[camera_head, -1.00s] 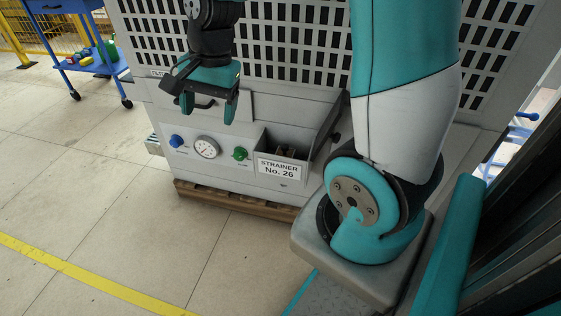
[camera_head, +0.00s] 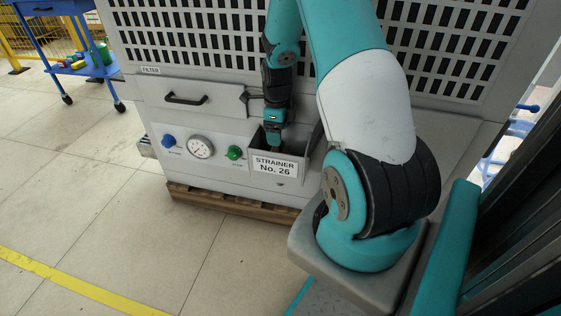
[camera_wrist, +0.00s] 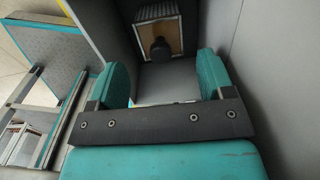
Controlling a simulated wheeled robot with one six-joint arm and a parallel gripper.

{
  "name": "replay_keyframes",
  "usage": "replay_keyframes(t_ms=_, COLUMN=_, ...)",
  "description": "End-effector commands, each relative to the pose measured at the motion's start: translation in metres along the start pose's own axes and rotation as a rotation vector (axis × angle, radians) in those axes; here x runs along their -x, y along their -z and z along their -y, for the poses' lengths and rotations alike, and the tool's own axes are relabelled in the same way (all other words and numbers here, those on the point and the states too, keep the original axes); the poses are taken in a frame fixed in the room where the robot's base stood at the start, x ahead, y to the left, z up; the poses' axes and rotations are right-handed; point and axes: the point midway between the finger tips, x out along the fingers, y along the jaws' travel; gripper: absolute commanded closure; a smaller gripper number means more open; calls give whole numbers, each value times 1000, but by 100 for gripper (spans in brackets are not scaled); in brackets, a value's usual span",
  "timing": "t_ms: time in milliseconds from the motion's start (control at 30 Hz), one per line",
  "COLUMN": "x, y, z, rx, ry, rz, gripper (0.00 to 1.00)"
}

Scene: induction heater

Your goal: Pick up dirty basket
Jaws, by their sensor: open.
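The basket (camera_wrist: 143,14) shows at the top of the wrist view. The basket lies beyond the fingertips, roughly in line with the gap. In the head view my gripper (camera_head: 273,137) points down into the open bin labelled "STRAINER No. 26" (camera_head: 276,166). The basket is mostly hidden there by the gripper and the bin's front wall.
The grey machine has a drawer handle (camera_head: 186,99) marked "FILTER", a blue knob (camera_head: 168,141), a gauge (camera_head: 200,148) and a green knob (camera_head: 234,153). A perforated panel stands behind. A blue cart (camera_head: 85,66) is at the far left. The floor in front is clear.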

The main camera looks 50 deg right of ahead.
Motion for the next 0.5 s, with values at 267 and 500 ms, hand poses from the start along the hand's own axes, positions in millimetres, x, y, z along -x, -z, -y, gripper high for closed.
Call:
replay_keyframes(t_ms=267, x=-28, y=0, z=0, rx=1, ry=0, rz=0, gripper=26)
replay_keyframes(t_ms=500, x=-57, y=4, z=-1, rx=0, ry=-2, rz=-1, gripper=26)
